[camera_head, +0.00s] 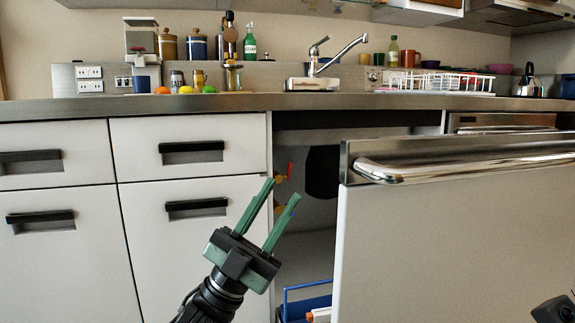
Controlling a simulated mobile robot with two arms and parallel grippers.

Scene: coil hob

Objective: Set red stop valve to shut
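The red stop valve (290,170) is inside the open cabinet under the sink, by its left inner wall. Its small red handle looks roughly upright, with a yellowish fitting just below and left of it. My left gripper (282,190) points up toward the cabinet opening. Its two green fingers are apart with nothing between them. The fingertips appear just below the valve in the picture and hide part of the fittings there; I cannot tell the gap in depth. My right gripper's fingers do not show; only a dark part sits in the bottom right corner.
A white panel (450,250) with a steel bar handle stands at the right of the opening. White drawers (190,148) are on the left. The counter above is crowded.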

